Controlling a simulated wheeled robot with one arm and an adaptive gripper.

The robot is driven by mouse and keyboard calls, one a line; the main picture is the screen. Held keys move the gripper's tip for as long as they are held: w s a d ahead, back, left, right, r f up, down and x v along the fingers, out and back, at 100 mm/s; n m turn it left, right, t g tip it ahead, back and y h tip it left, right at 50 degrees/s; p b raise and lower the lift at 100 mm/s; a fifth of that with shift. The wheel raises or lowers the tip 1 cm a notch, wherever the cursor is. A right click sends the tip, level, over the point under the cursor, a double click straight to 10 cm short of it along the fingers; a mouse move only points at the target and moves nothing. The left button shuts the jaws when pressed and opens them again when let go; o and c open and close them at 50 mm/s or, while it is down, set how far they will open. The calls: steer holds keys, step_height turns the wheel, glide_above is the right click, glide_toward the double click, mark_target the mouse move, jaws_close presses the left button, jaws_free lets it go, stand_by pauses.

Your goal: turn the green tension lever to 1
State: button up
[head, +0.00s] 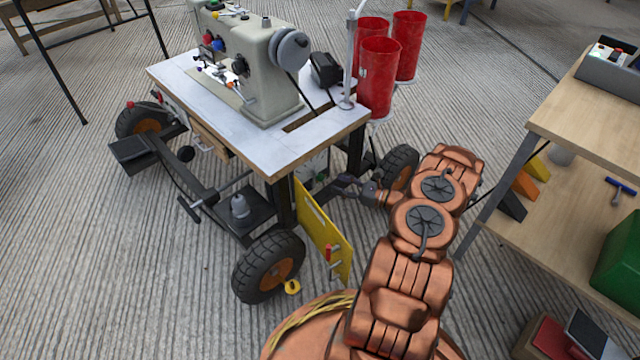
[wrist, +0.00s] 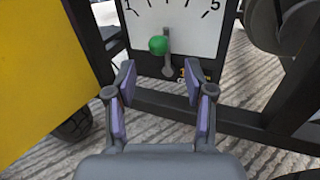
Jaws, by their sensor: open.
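The green tension lever's round knob (wrist: 158,45) is in front of a white scale plate (wrist: 200,40) in the wrist view. Its grey shaft stands nearly upright, with the knob slightly left of it. The plate shows 1 at the upper left and 5 at the upper right, with tick marks between. My gripper (wrist: 160,82) is open and empty, its two purple-padded fingers below the knob and apart from it in the picture. In the head view, my gripper (head: 350,184) is under the sewing table's right side, near the small green knob (head: 320,178).
A yellow panel (head: 322,230) stands left of my gripper, and a black wheel (head: 402,165) is close on its right. A dark frame bar (wrist: 240,118) crosses below the plate. The sewing table (head: 330,130) is above; a wooden workbench (head: 560,130) stands at right.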

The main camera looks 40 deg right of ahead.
mark_target(321, 178)
steer(key=shift+b+x, duration=1.3)
steer(key=shift+x, duration=2.45)
jaws_close()
